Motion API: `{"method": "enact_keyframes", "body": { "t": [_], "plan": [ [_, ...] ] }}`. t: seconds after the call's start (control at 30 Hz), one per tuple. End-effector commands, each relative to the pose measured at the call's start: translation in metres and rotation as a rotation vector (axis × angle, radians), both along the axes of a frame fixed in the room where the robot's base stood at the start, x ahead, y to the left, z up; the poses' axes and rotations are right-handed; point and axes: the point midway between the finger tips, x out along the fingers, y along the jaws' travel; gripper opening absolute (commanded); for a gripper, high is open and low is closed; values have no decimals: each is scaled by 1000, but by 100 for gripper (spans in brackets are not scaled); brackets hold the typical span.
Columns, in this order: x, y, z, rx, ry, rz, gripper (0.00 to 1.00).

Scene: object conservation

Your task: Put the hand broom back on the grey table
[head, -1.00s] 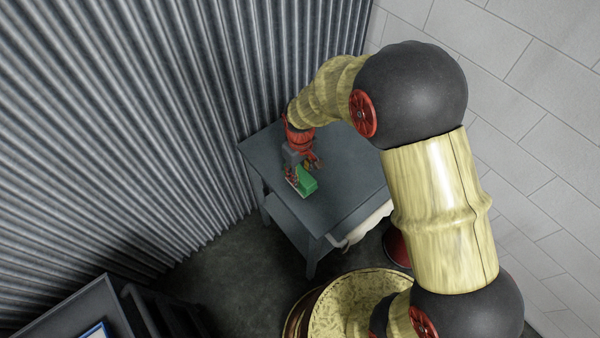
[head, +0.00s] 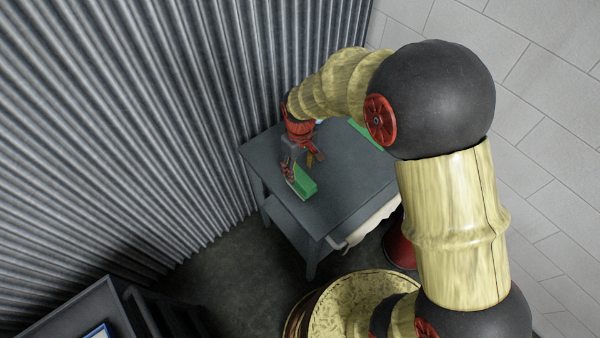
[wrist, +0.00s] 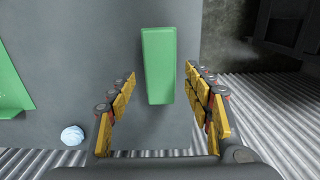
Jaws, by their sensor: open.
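A green, block-like item, seemingly the hand broom (head: 305,184), rests on the grey table (head: 345,185) near its front left edge. In the wrist view the broom (wrist: 158,62) shows as a long green bar between the two rows of my fingers. My gripper (head: 302,167) is open just above and behind it in the head view, and also shows in the wrist view (wrist: 160,75). There are gaps between the bar and both fingers. The grey table also shows in the wrist view (wrist: 100,40).
Another green item (wrist: 12,85) lies on the table at the left of the wrist view; it is partly behind my arm in the head view (head: 366,134). A small whitish lump (wrist: 72,135) is near the table edge. A corrugated wall (head: 180,110) stands close behind the table.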

Motion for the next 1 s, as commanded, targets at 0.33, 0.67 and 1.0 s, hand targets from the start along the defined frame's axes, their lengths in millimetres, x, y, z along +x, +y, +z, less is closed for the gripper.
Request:
{"method": "enact_keyframes", "body": {
  "t": [0.33, 0.67, 1.0],
  "plan": [
    [0, 0, 61, 1, -1, 0, 51],
    [0, -1, 75, 1, -4, -4, 51],
    [-47, -65, 199, 55, -180, -214, 51]
  ]
}}
